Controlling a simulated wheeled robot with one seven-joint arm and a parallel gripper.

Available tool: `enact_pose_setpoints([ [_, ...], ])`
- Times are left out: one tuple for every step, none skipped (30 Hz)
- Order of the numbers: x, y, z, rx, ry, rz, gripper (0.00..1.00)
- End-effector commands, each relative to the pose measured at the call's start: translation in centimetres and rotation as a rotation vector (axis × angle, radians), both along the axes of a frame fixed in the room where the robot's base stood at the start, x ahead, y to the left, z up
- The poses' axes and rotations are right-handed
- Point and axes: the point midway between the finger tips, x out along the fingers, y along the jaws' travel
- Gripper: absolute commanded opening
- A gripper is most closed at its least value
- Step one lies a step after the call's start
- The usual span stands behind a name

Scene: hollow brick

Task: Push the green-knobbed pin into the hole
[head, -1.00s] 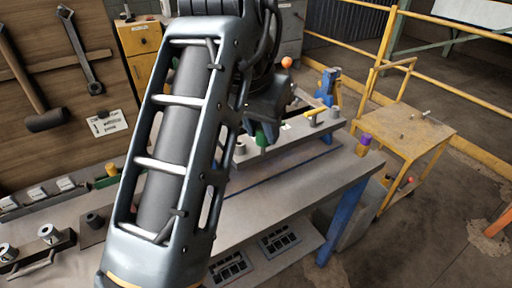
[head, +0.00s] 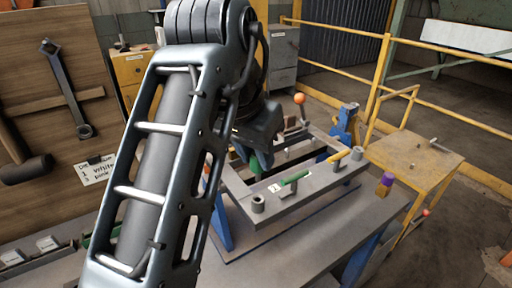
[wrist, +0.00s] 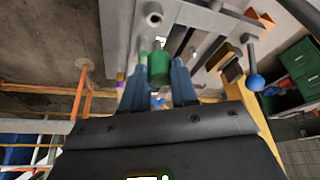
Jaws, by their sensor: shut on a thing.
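My gripper (wrist: 158,88) is shut on the green-knobbed pin (wrist: 159,66); in the wrist view the green knob sits between the two blue-grey fingers. In the head view my gripper (head: 262,160) is partly hidden by my arm, and only a bit of green (head: 254,165) shows beside it. It hangs over the left part of a grey frame fixture (head: 325,185). The pin's shaft and its tip are hidden, and I cannot tell which hole lies under it. A grey hollow cylinder (head: 258,204) stands on the frame's near corner, also seen in the wrist view (wrist: 153,16).
The frame carries a green handle (head: 295,177) and a yellow handle (head: 340,156). An orange ball knob (head: 299,98) rises behind it. A purple-topped piece (head: 385,183) stands at the bench's right edge. A yellow cart (head: 415,155) and yellow railings lie beyond.

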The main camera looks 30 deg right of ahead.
Motion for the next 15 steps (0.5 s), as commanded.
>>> enact_pose_setpoints([
  [0.0,0.0,-0.9,0.000,0.001,0.000,0.00],
  [0.0,0.0,-1.2,0.001,0.000,0.000,0.00],
  [0.0,0.0,-1.6,0.001,0.000,0.000,0.00],
  [0.0,0.0,-1.8,0.001,0.000,0.000,0.00],
  [0.0,0.0,-2.1,0.001,0.000,0.000,0.00],
  [0.0,0.0,-2.4,0.001,0.000,0.000,0.00],
  [0.0,0.0,-2.7,0.001,0.000,0.000,0.00],
  [0.0,0.0,-3.0,0.001,0.000,0.000,0.00],
  [0.0,0.0,-3.3,0.001,0.000,0.000,0.00],
  [0.0,0.0,-2.8,0.001,0.000,0.000,0.00],
  [0.0,0.0,-2.7,0.001,0.000,0.000,0.00],
  [0.0,0.0,-2.7,0.001,0.000,0.000,0.00],
  [0.0,0.0,-2.7,0.001,0.000,0.000,0.00],
  [0.0,0.0,-2.7,0.001,0.000,0.000,0.00],
  [0.0,0.0,-2.7,0.001,0.000,0.000,0.00],
])
